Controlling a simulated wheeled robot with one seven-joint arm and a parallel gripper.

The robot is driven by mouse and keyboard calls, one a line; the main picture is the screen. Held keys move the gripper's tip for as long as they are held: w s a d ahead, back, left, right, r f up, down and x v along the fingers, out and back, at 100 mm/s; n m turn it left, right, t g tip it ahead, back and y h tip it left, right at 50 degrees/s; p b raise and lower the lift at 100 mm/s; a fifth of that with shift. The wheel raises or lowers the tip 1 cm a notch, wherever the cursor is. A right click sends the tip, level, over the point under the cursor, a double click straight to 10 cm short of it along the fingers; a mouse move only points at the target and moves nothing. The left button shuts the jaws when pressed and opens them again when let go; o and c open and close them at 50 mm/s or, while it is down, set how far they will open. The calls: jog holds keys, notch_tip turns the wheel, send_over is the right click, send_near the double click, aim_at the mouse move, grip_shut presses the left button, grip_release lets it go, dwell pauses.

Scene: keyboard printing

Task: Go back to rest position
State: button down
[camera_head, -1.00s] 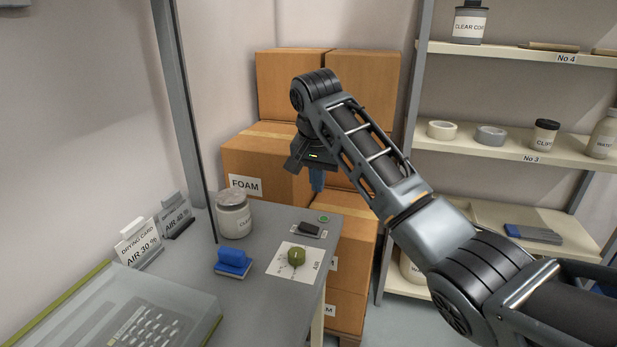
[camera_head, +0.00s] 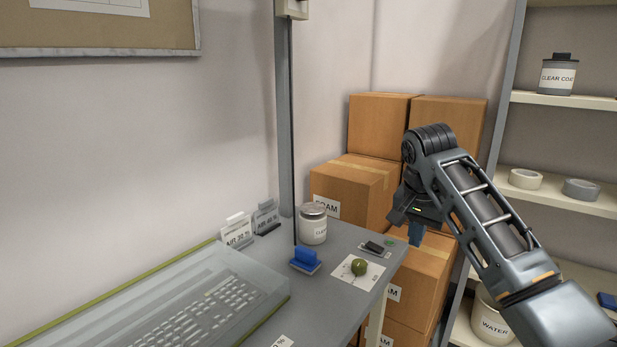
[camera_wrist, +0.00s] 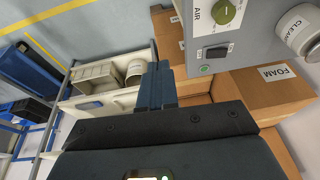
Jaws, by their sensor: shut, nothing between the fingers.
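My gripper (camera_head: 416,235) hangs at the end of my bent arm, to the right of the table's far corner, in front of the stacked boxes. In the wrist view my gripper (camera_wrist: 158,84) shows its blue fingers together, with nothing between them. The fingers are apart from the table and the boxes. The green knob (camera_head: 359,267) on its white AIR card (camera_head: 345,276) lies at the table's right edge, left of the gripper. The knob also shows in the wrist view (camera_wrist: 229,14).
The grey table (camera_head: 333,296) holds a covered keyboard (camera_head: 205,312), a blue block (camera_head: 305,257), a jar (camera_head: 313,228) and small signs (camera_head: 237,233). Cardboard boxes (camera_head: 350,186) are stacked behind. A shelf (camera_head: 560,192) with tape rolls and a WATER bucket (camera_head: 490,322) stands at right.

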jog(key=s+a+f+n+t+y, duration=0.15)
jog(key=s+a+f, duration=0.25)
jog(key=f, duration=0.5)
jog(key=s+a+f+n+t+y, duration=0.15)
jog(key=s+a+f, duration=0.3)
jog(key=f, duration=0.45)
jog(key=s+a+f+t+y, duration=0.25)
jog(key=s+f, duration=0.55)
jog(key=s, duration=0.6)
jog(key=s+d+r+n+t+h, duration=0.1)
jog(key=s+d+t, duration=0.1)
jog(key=s, duration=0.9)
jog(key=s+d+r+t+h, duration=0.2)
jog(key=s+d, duration=0.1)
jog(key=s, duration=0.7)
jog(key=s+d+r+n+t, duration=0.1)
jog(key=s+d+r, duration=0.1)
jog(key=s+r, duration=0.5)
jog(key=s+d+r+n+t, duration=0.1)
jog(key=s+d+r+n, duration=0.1)
jog(key=s+r, duration=0.5)
jog(key=shift+s+d+r+h, duration=0.3)
jog(key=shift+d+r+h, duration=0.15)
jog(key=shift+d+r, duration=0.3)
jog(key=c, duration=1.8)
grip_release()
